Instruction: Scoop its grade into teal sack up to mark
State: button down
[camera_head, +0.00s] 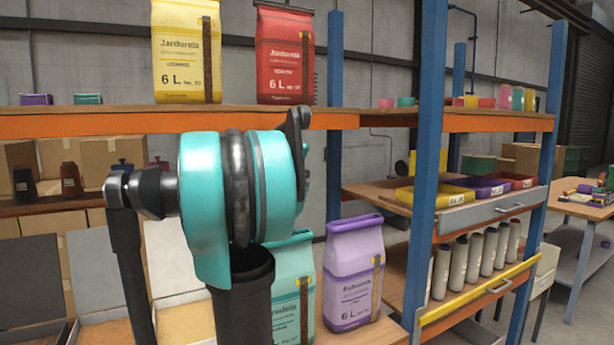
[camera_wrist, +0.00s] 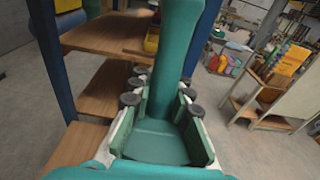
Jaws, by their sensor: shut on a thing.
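The teal sack (camera_head: 293,300) stands on the lower wooden shelf, with my arm in front of its left side. Its label and a dark strip on its right show; its mouth and fill level do not. In the wrist view my gripper (camera_wrist: 163,88) has green and white fingers with dark round joints, on either side of a long green thing (camera_wrist: 178,40). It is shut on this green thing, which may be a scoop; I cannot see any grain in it. My gripper does not show in the head view, so its distance from the sack is unclear.
A purple sack (camera_head: 352,275) stands close to the right of the teal one. Yellow (camera_head: 186,50) and red (camera_head: 285,55) sacks stand on the upper shelf. Open bins with tan contents (camera_head: 103,330) are at lower left. A blue upright (camera_head: 424,150) rises to the right.

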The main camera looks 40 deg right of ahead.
jog(key=shift+w+a+r+g+h, duration=0.2)
jog(key=shift+a+r+h, duration=0.1)
jog(key=shift+a+h, duration=0.3)
jog(key=shift+w+a+r+g+h, duration=0.15)
jog(key=shift+a+r+h, duration=0.2)
jog(key=shift+a, duration=0.5)
jog(key=shift+w+a+r+g+h, duration=0.1)
jog(key=shift+w+a+r+h, duration=0.1)
jog(key=shift+a+h, duration=0.45)
jog(key=shift+a, duration=0.15)
notch_tip(320, 180, up, 3)
jog(key=t+y, duration=0.1)
jog(key=y, duration=0.3)
jog(key=shift+f+y, duration=0.15)
jog(key=shift+y, duration=0.15)
jog(key=shift+r+t+y, duration=0.2)
jog(key=shift+t+y, duration=0.05)
jog(key=shift+y, duration=0.25)
